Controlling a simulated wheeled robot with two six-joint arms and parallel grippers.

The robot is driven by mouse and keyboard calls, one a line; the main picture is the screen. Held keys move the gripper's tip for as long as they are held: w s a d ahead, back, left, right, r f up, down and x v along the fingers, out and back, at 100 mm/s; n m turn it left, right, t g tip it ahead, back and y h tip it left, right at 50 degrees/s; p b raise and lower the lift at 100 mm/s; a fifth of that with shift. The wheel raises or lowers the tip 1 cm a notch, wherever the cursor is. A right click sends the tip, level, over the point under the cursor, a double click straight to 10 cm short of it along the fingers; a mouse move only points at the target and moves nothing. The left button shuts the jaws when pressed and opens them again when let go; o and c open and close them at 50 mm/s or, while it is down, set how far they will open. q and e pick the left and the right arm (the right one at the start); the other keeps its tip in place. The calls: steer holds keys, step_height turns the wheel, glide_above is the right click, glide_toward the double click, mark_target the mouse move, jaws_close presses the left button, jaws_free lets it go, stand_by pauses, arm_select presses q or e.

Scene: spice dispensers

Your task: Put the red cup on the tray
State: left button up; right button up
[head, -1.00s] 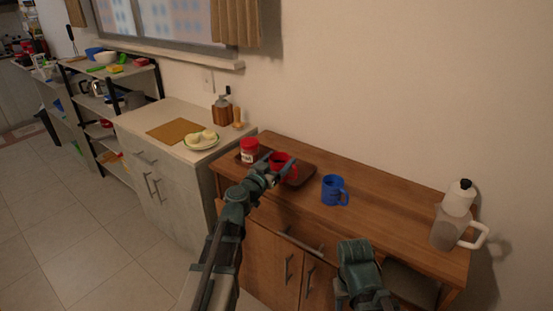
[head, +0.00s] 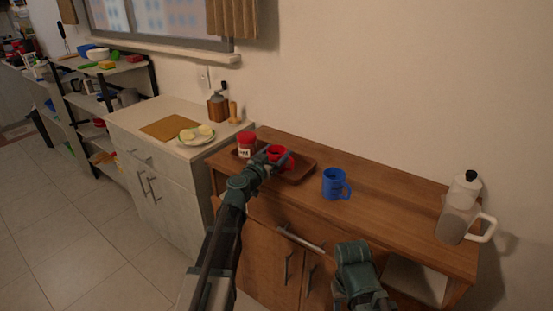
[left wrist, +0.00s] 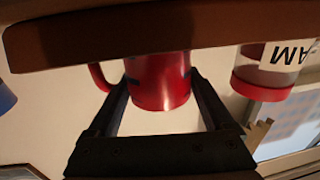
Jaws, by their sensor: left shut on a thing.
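The red cup (head: 279,154) is upright at the brown tray (head: 303,174), on the wooden cabinet's left end. My left gripper (head: 272,160) is shut on the cup, one finger on each side. The left wrist view is upside down. It shows the cup (left wrist: 160,82) between the fingers (left wrist: 160,100), its handle to the left. The tray's rim (left wrist: 110,38) crosses in front of the cup's base, so I cannot tell whether the base touches the tray floor. Part of my right arm shows at the bottom of the head view; its jaws are not visible.
A red-lidded jar (head: 246,145) stands on the tray, left of the cup. A blue mug (head: 335,184) stands right of the tray. A jug (head: 455,220) and a white bottle (head: 464,190) are at the right end. The wooden top between mug and jug is clear.

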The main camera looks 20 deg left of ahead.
arm_select(q)
steer(key=shift+f, duration=0.15)
steer(key=o, duration=1.6)
steer(key=shift+c, duration=0.2)
steer(key=shift+r, duration=0.2)
steer(key=v, duration=1.2)
steer(key=shift+s, duration=0.1)
